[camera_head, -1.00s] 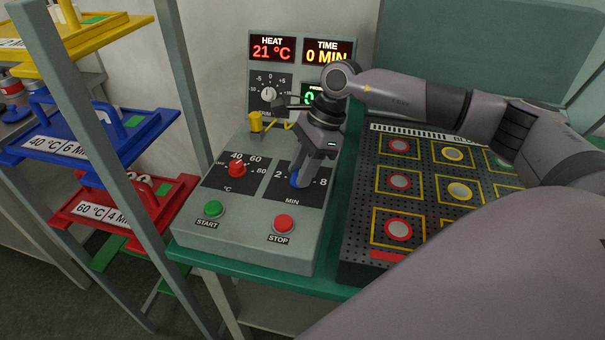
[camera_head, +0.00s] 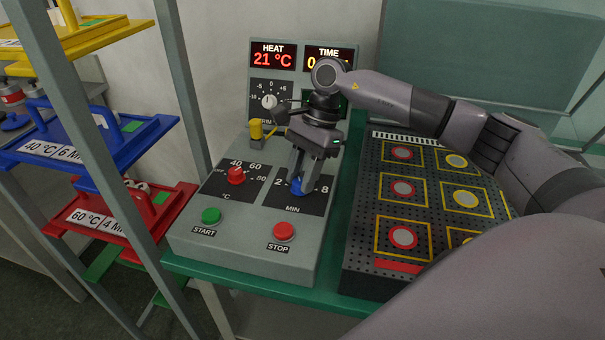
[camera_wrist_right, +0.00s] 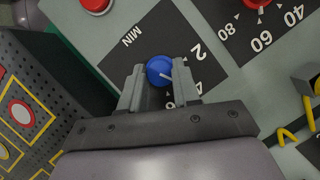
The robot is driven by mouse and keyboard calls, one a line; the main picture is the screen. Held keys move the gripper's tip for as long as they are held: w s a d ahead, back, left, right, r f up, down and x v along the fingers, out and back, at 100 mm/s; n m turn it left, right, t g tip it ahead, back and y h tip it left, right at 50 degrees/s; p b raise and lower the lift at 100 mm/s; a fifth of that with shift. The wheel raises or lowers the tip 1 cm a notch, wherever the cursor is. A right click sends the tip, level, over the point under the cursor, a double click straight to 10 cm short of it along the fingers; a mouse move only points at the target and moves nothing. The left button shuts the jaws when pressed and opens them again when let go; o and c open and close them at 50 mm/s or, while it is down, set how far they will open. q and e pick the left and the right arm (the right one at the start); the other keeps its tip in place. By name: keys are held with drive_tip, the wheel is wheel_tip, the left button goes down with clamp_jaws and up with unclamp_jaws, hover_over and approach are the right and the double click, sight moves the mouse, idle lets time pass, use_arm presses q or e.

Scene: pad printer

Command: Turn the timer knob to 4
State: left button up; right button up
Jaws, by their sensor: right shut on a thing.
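The blue timer knob (camera_head: 297,187) is on the MIN dial (camera_head: 309,201) of the grey control panel. My right gripper (camera_head: 297,182) reaches down to it and is shut on it. In the right wrist view the knob (camera_wrist_right: 159,68) sits between the two fingertips (camera_wrist_right: 159,83). A pale pointer mark on the knob faces the side with the 2 and the 4; its exact setting is hard to tell. In the head view the 2 and 8 show, while the 4 is hidden behind the gripper. My left gripper is not in view.
The red heat knob (camera_head: 236,175) is left of the dial. The green START button (camera_head: 211,215) and red STOP button (camera_head: 284,231) are in front. The TIME display (camera_head: 330,58) is mostly covered by my arm. A black perforated board (camera_head: 372,230) stands to the right.

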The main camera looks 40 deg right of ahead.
drive_tip(key=o, duration=1.1)
drive_tip(key=shift+c, duration=0.2)
drive_tip(key=v, duration=0.6)
drive_tip(key=shift+r, duration=0.25)
drive_tip(key=shift+d+r, duration=0.15)
drive_tip(key=shift+r, duration=0.25)
